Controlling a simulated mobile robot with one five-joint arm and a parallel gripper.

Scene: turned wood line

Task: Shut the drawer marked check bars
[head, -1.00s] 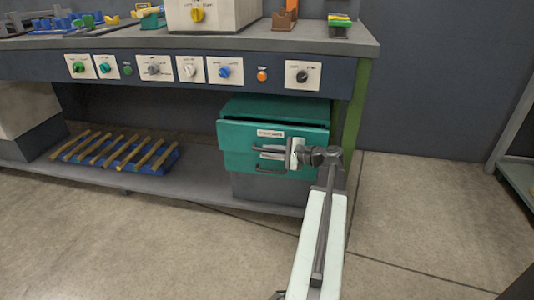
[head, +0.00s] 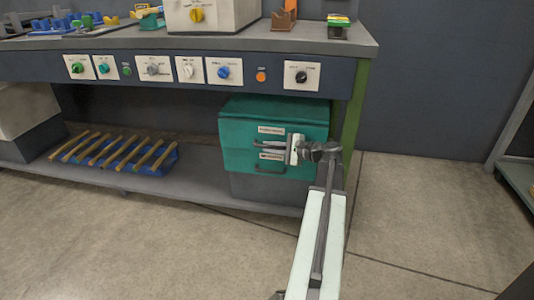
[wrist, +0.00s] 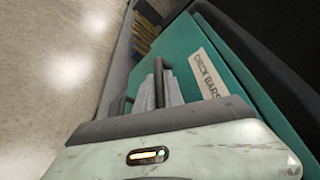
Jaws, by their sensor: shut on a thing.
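The drawer marked check bars (head: 305,133) is the upper teal drawer of a cabinet under the bench. Its front looks flush with the cabinet in the head view. Its white label reads CHECK BARS in the wrist view (wrist: 208,75). My gripper (head: 264,149) is in front of this drawer, shut on its dark handle (wrist: 160,72). The fingers and wrist partly hide the handle and the drawer front in the head view.
A lower drawer (head: 240,165) with its own label and dark handle lies just below. A blue rack (head: 165,162) of wooden bars stands on the low shelf to the left. The green bench leg (head: 353,115) is close on the right. The floor in front is clear.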

